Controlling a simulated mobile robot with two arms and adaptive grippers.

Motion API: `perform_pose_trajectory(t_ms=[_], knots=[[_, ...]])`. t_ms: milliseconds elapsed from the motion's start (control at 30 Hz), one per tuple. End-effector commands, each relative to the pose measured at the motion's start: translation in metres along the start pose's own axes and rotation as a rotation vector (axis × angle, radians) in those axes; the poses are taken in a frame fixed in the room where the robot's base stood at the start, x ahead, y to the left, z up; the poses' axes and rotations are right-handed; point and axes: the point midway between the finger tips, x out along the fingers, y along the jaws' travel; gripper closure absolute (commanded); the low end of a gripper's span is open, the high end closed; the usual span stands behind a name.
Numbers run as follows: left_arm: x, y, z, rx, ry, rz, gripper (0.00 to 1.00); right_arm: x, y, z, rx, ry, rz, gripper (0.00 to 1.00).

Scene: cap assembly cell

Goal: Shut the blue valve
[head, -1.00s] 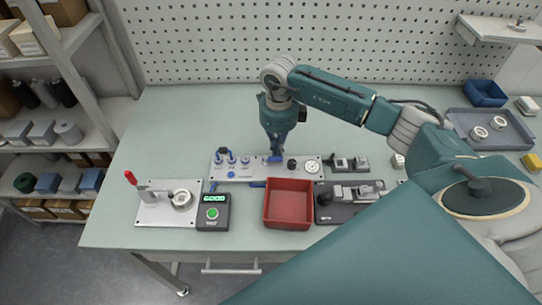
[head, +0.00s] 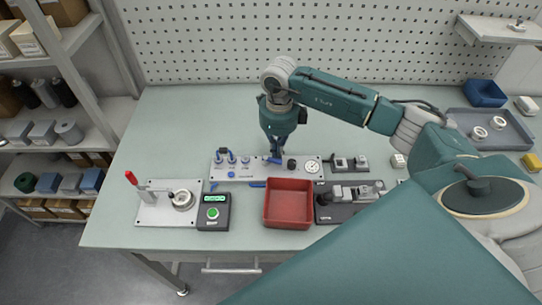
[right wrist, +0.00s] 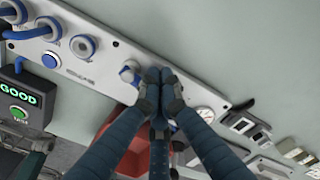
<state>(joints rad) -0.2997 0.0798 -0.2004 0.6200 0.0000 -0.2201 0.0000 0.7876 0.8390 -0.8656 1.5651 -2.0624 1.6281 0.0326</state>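The blue valve (head: 273,160) sits on a pale panel (head: 240,174) near the middle of the table, left of a black knob and a round gauge. My right gripper (head: 277,152) points down just over the valve. My left gripper is not in view.
A red bin (head: 288,205) stands in front of the panel. A black block with clamp parts (head: 345,210) is to its right. A box with a green display (head: 214,211) and a red-handled toggle clamp (head: 158,205) are at the left. The table behind the panel is clear.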

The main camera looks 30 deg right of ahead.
Motion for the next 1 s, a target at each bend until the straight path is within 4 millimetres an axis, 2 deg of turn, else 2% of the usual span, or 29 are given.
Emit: perform_pose_trajectory(t_ms=[1000], knots=[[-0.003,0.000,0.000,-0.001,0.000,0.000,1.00,0.000,0.016,-0.011,0.000,0.000,0.000,1.00]])
